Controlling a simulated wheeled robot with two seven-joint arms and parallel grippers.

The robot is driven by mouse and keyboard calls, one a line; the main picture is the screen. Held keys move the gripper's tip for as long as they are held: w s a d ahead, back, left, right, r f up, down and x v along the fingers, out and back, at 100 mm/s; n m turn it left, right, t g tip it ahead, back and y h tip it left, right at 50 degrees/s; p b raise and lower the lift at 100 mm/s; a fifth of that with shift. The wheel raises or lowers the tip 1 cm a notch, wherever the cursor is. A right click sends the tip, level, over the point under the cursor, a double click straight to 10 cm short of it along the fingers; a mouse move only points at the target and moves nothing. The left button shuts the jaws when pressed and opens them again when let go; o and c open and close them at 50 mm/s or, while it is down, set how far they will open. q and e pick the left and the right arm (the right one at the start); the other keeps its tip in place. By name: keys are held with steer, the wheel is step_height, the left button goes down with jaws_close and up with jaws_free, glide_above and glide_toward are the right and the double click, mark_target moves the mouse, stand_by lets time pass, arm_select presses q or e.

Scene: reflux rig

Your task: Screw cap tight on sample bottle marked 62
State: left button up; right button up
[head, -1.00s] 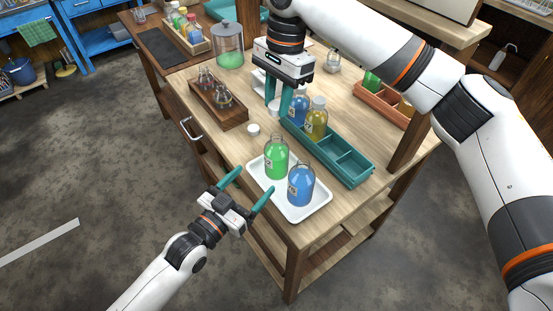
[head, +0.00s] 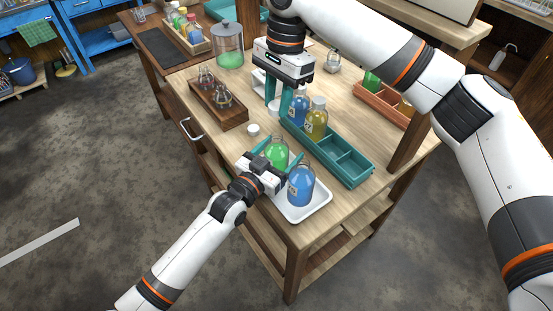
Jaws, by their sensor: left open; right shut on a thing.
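A green bottle (head: 276,151) and a blue bottle (head: 300,188) stand upright and uncapped on a white tray (head: 314,208) at the table's front corner. Their labels are too small to read, so I cannot tell which is marked 62. My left gripper (head: 278,155) is open, its fingers on either side of the green bottle; its body hides the lower part of that bottle. My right gripper (head: 277,102) points down beside the teal rack, shut on a white cap (head: 274,105). Another white cap (head: 253,128) lies on the table behind the tray.
The teal rack (head: 346,164) holds a blue bottle (head: 298,109) and a yellow bottle (head: 316,122), with empty compartments towards the front. A wooden rack with small flasks (head: 218,104) and a lidded jar (head: 228,47) stand farther back. An orange tray (head: 378,101) is at right.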

arm_select(q)
steer(key=shift+w, duration=0.1)
steer(key=shift+c, duration=0.3)
steer(key=c, duration=1.4)
arm_select(e)
glide_above(276, 136)
steer(key=shift+w+d+f, duration=0.15)
steer(key=shift+f, duration=2.3)
steer(key=shift+f, duration=0.9)
steer(key=shift+f, duration=0.55)
